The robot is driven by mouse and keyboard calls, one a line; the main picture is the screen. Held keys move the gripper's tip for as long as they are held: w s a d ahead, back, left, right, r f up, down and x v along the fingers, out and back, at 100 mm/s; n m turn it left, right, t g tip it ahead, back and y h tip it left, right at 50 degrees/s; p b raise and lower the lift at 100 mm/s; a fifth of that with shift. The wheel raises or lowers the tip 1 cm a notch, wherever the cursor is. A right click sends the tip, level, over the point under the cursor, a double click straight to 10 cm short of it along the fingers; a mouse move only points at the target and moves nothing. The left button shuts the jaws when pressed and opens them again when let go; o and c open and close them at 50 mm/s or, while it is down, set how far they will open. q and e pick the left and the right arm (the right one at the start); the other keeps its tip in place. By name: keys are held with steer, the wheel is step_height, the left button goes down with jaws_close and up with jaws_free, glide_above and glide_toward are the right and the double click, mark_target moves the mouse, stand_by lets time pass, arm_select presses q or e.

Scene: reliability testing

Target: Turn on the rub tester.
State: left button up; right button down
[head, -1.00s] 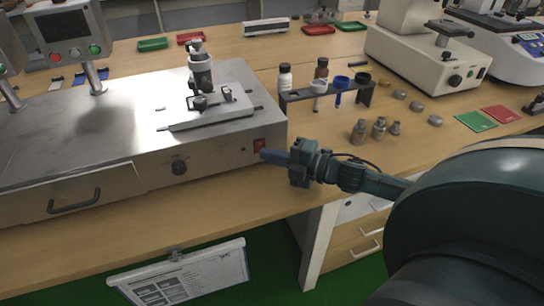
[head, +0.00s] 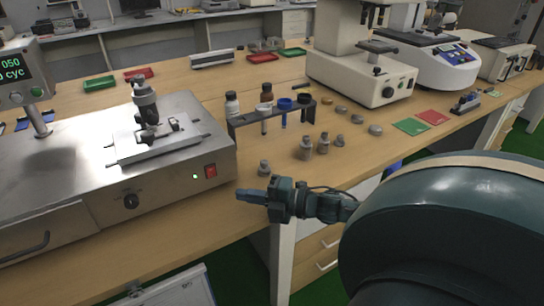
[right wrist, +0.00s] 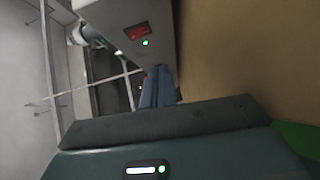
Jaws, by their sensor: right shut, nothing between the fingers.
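The rub tester (head: 75,165) is a metal box at the left of the bench in the head view. On its front are a red rocker switch (head: 211,171), a lit green lamp (head: 195,176) and a black knob (head: 131,201). Its display (head: 13,68) shows lit green text. The red switch (right wrist: 137,31) and green lamp (right wrist: 145,43) also show in the right wrist view. My right gripper (head: 240,195) is shut and empty, in front of the bench edge, to the lower right of the switch and apart from it. My left gripper is not in view.
Small metal weights (head: 306,147) and a black rack (head: 272,118) with bottles stand right of the tester. Other instruments (head: 362,75) stand farther back. A clipboard (head: 165,290) hangs below the bench edge. The floor in front is green.

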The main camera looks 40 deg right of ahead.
steer(key=v, duration=0.4)
steer(key=shift+s+f, duration=0.1)
steer(key=shift+f, duration=0.1)
steer(key=shift+s+d, duration=0.35)
steer(key=shift+s, duration=0.25)
steer(key=shift+p, duration=0.3)
